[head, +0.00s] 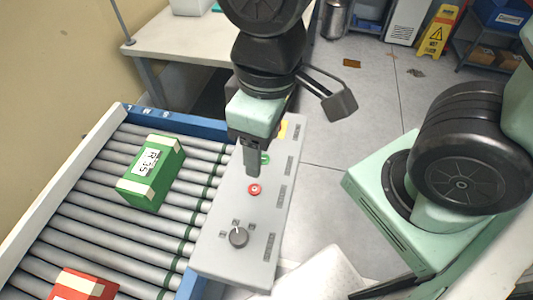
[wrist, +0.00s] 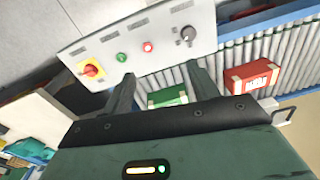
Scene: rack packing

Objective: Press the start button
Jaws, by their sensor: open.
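The grey control panel (head: 275,215) stands beside the roller conveyor. A green button (head: 265,159) shows partly behind my gripper (head: 252,172), and a red button (head: 254,189) lies just past the fingertips. In the wrist view the green button (wrist: 121,57) and the red button (wrist: 148,47) are both uncovered. My open gripper (wrist: 160,71) is empty, its two fingers apart and pointing toward the panel. Whether the tips touch the panel cannot be told. The button labels are too small to read.
The panel also carries a dark knob (head: 238,237) and a red emergency knob on a yellow base (wrist: 91,70). A green box (head: 152,180) and a red box (head: 84,285) sit on the rollers. A white table (head: 180,38) stands behind.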

